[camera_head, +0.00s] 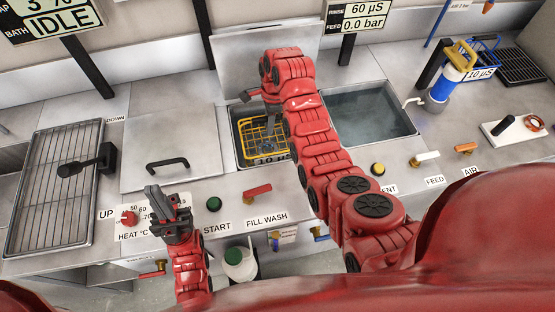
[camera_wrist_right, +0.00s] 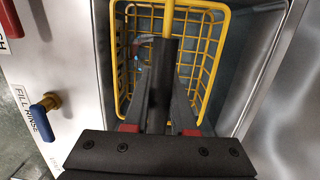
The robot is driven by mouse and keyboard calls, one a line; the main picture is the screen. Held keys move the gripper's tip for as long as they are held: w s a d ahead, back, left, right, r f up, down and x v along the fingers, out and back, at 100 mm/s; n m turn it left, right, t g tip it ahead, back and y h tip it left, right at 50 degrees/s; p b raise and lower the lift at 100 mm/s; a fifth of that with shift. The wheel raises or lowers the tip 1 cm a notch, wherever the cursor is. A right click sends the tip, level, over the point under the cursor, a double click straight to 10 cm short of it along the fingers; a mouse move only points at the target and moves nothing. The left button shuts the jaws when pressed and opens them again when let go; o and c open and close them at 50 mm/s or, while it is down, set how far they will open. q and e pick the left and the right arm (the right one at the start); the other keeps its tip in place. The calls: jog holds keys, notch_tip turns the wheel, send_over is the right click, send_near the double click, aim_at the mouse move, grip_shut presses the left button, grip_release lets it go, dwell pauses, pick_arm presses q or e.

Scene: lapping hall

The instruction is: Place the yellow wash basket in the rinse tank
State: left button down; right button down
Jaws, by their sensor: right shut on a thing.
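The yellow wash basket (camera_head: 252,128) is a wire basket inside the opening of the middle tank (camera_head: 240,112), below its rim. A FILL RINSE label stands beside this tank in the right wrist view. My right gripper (camera_head: 268,128) points down into the opening, partly hidden by its own arm. In the right wrist view my right gripper (camera_wrist_right: 160,125) is shut on the yellow handle of the basket (camera_wrist_right: 208,65). I cannot tell whether the basket touches the tank floor. My left gripper (camera_head: 168,200) is over the front panel, away from the basket; its finger gap is unclear.
A steel lid (camera_head: 172,140) with a black handle lies left of the middle tank. A water-filled tank (camera_head: 372,108) is to its right. A wire rack (camera_head: 52,190) lies far left. Knobs and valves, including a blue-handled one (camera_wrist_right: 42,106), line the front. A raised panel stands behind.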

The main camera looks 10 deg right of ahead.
aim_at(270, 142)
notch_tip(270, 142, down, 3)
jog(key=b, duration=0.2)
jog(key=shift+b, duration=0.35)
notch_tip(270, 142, down, 4)
jog(key=shift+f+p, duration=0.15)
jog(key=shift+p, duration=0.55)
notch_tip(270, 142, down, 3)
jog(key=shift+r, duration=0.15)
jog(key=shift+f, duration=0.2)
